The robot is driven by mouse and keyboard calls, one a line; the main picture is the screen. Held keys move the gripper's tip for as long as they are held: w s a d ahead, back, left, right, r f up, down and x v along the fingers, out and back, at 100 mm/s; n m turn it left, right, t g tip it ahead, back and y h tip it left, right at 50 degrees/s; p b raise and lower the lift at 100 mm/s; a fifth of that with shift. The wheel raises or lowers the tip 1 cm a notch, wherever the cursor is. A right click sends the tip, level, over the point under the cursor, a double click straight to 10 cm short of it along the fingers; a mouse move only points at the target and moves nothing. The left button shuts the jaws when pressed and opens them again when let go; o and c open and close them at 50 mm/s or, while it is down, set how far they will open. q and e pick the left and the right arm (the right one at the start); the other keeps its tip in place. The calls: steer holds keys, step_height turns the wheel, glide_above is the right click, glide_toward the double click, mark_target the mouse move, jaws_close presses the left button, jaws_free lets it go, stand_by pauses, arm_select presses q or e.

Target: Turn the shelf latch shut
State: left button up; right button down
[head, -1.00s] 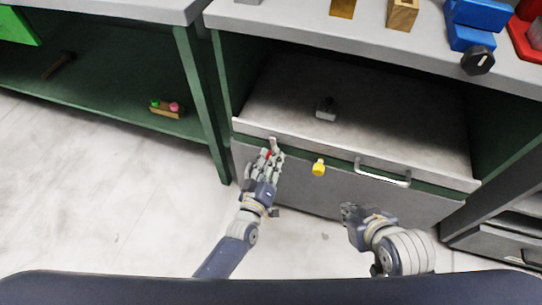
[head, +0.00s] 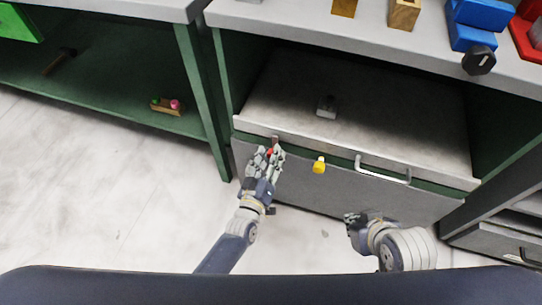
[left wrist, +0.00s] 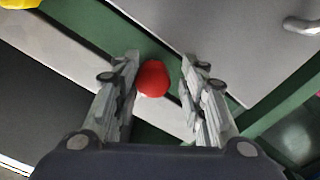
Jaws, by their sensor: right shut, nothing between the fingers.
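A small red knob (head: 270,152), apparently part of the shelf latch, sits at the left of the grey unit's front, just below the shelf edge. A small grey-brown piece (head: 275,140) sticks up beside it. In the left wrist view the red knob (left wrist: 153,78) lies between the two fingers, nearer the left one. My left gripper (head: 267,157) is open with its fingers on either side of the knob; the gap on the right is clear, and contact on the left cannot be told. My right gripper (head: 352,219) is shut and empty, low in front of the unit.
A yellow knob (head: 319,165) and a metal bar handle (head: 383,172) stick out to the right of the red knob. A small grey block (head: 326,107) lies on the shelf (head: 390,105). The pale floor (head: 110,190) at left is clear.

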arm_select(q)
steer(key=shift+s+d+r, duration=0.15)
steer(key=shift+d, duration=0.35)
steer(key=v, duration=1.2)
steer(key=shift+a, duration=0.4)
